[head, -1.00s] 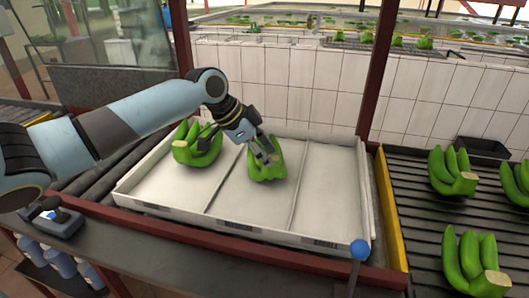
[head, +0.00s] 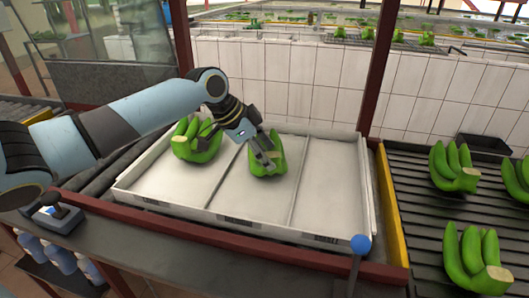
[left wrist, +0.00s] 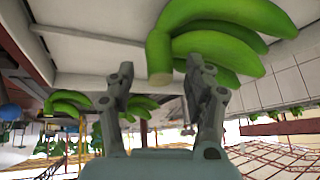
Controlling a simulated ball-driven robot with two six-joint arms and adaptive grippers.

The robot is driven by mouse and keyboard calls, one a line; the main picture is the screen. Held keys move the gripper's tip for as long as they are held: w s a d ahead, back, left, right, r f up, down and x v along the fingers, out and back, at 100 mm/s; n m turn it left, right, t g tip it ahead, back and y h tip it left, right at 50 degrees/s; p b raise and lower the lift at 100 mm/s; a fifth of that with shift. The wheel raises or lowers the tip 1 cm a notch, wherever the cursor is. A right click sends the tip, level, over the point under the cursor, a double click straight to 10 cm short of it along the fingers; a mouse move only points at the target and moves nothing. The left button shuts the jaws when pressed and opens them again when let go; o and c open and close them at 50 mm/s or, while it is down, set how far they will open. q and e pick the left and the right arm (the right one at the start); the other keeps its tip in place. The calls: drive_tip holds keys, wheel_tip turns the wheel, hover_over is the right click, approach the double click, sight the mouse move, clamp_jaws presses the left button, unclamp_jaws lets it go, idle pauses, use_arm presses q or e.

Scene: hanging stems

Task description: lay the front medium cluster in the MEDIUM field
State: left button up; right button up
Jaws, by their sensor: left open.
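A green banana cluster (head: 267,163) lies in the middle field of the white tray (head: 372,205). My left gripper (head: 265,153) is right above it, fingers pointing down. In the left wrist view the same cluster (left wrist: 225,45) fills the top, and its cut stem end lies by the open fingers (left wrist: 160,78). I cannot tell whether a finger touches it. The right field is empty. The tray's front labels are too small to read surely. My right gripper is not in view.
Several clusters lie on the roller conveyor at right, one near the front (head: 477,262) and one behind it (head: 454,168). A dark bin (head: 484,146) is at the back. A red post (head: 376,70) and a blue knob (head: 360,245) stand near the tray.

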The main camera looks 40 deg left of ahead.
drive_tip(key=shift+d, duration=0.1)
use_arm(q)
drive_tip(key=shift+f, duration=0.1)
drive_tip(key=v, duration=1.2)
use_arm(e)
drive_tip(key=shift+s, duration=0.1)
